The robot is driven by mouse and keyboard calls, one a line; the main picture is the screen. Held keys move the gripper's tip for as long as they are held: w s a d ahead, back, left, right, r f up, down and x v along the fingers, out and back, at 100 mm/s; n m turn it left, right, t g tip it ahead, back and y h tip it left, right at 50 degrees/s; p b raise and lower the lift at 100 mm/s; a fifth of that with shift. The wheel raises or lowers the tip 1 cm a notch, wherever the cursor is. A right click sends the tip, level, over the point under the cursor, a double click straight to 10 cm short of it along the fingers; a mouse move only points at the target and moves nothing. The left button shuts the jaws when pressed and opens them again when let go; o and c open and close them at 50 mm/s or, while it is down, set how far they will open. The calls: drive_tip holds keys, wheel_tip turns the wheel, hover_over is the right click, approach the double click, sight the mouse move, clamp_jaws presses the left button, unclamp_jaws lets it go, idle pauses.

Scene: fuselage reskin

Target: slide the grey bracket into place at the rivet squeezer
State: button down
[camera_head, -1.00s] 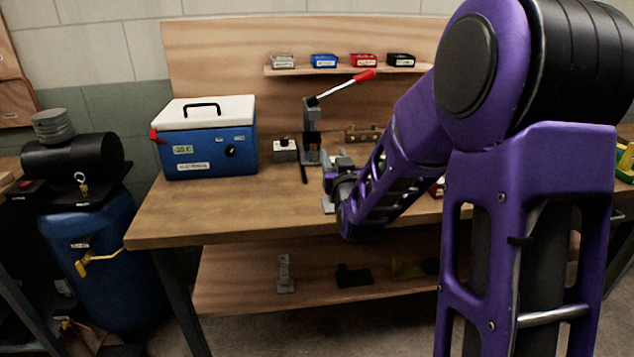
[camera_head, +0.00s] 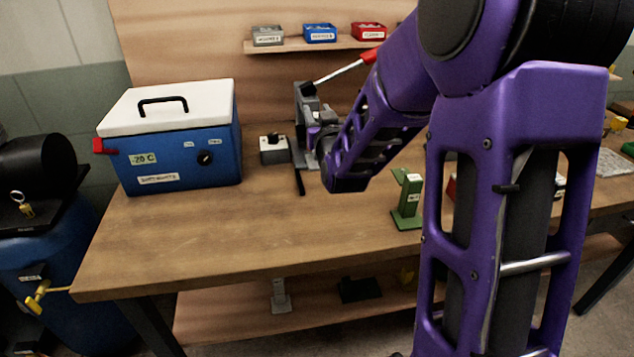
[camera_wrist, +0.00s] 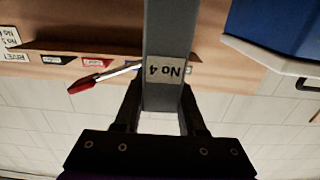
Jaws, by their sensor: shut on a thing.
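My gripper (camera_wrist: 160,112) is shut on the grey bracket (camera_wrist: 166,35), which carries a "No 4" label and runs up between the fingers in the wrist view. The rivet squeezer (camera_head: 302,108) stands at the back of the bench, its lever raised to the right with a red grip; the red grip also shows in the wrist view (camera_wrist: 84,85). In the head view my gripper (camera_head: 322,140) is right at the squeezer's front right side. My arm hides most of the bracket there, so I cannot tell whether it touches the squeezer.
A blue cooler (camera_head: 185,160) with a white lid is left on the bench (camera_head: 200,240). A green bracket (camera_head: 408,200) stands front right. Small bins (camera_head: 320,33) line the shelf above. The bench's front left is clear.

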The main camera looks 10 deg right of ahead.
wheel_tip(320, 180, down, 10)
drive_tip(key=b, duration=0.1)
idle(0.4)
drive_tip(key=shift+f+b, duration=0.1)
drive_tip(key=shift+b, duration=0.35)
drive_tip(key=shift+c, duration=2.4)
unclamp_jaws()
